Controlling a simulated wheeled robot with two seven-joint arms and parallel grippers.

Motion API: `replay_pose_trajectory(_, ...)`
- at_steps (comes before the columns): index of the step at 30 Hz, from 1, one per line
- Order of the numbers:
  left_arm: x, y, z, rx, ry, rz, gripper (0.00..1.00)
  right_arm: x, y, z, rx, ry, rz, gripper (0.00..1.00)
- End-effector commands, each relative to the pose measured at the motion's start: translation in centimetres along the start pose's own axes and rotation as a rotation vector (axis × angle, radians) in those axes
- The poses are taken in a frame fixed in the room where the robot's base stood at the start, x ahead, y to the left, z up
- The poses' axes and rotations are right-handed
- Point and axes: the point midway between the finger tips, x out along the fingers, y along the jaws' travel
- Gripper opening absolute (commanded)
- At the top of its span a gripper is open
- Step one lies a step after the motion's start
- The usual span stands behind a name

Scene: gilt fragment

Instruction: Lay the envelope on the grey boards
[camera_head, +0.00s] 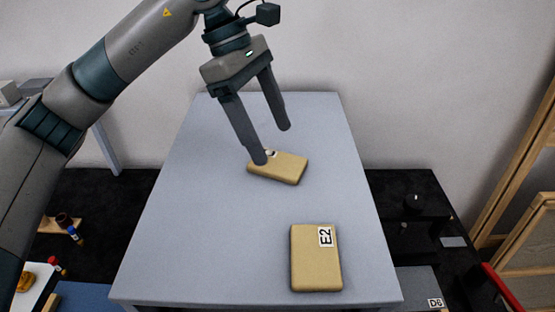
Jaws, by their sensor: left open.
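Two tan, padded, envelope-like packets lie flat on a grey tabletop (190,240). The far packet (285,168) lies near the middle, and its label is mostly hidden by a fingertip. The near packet (315,262) lies close to the front edge, with a white label reading E2. My left gripper (273,143) is open and points down at the far packet. One fingertip overlaps that packet's left end in the view; I cannot tell whether it touches. The other fingertip is behind it, apart. A flat grey piece labelled D6 (415,284) is low at the right, beyond the table edge. My right gripper is not in view.
Wooden frames (520,170) lean at the right. Dark shelving (410,205) with small items stands right of the table. Small bottles and a white tray (35,285) are at the lower left. The tabletop is bare around the packets.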

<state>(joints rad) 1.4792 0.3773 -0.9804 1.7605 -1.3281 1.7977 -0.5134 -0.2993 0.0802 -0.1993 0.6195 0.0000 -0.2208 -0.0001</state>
Motion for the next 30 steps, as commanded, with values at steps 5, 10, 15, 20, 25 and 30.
replay_pose_trajectory(5, 0.1, 0.0, 0.0, 0.0, 0.0, 0.0, 0.73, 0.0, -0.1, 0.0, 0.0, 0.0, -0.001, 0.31)
replay_pose_trajectory(10, 0.1, 0.0, 0.0, 0.0, 0.0, -0.001, 0.73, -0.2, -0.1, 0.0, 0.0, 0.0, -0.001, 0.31)
replay_pose_trajectory(15, 1.1, 0.1, 0.1, 0.0, 0.001, -0.003, 0.73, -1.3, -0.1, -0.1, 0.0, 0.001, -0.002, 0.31)
replay_pose_trajectory(20, 2.8, 0.3, 0.2, -0.001, -0.001, -0.004, 0.73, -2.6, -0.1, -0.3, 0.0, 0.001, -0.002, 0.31)
replay_pose_trajectory(25, 4.7, 0.3, 0.1, 0.0, 0.0, -0.001, 0.73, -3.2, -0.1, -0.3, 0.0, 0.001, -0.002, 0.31)
replay_pose_trajectory(30, 5.2, 0.3, 0.0, 0.0, 0.0, 0.0, 0.73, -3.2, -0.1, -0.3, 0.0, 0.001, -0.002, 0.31)
